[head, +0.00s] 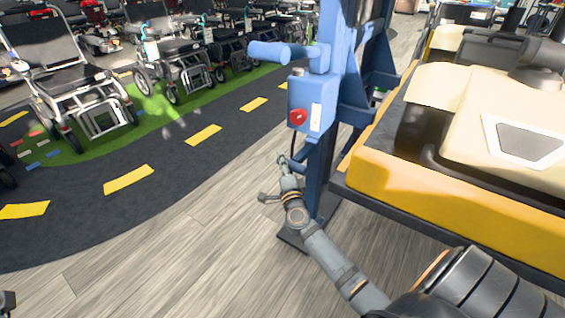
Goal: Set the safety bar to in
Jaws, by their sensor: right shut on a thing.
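A blue lift column (331,130) stands at the centre, beside a yellow-and-cream scooter. A short blue bar (299,166), which looks like the safety bar, sticks out low on the column's left side. My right gripper (283,161) is at the bar's outer end and shut on it; the fingers are small and the exact hold is hard to see. A small dark part at the bottom left corner looks like my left gripper (8,300); its fingers do not show clearly.
Above are a blue control box with a red button (297,117) and a thick blue handle (270,51). The scooter (455,190) fills the right side. Wheelchairs (75,85) stand at the back left. The wooden floor (170,265) left of the column is clear.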

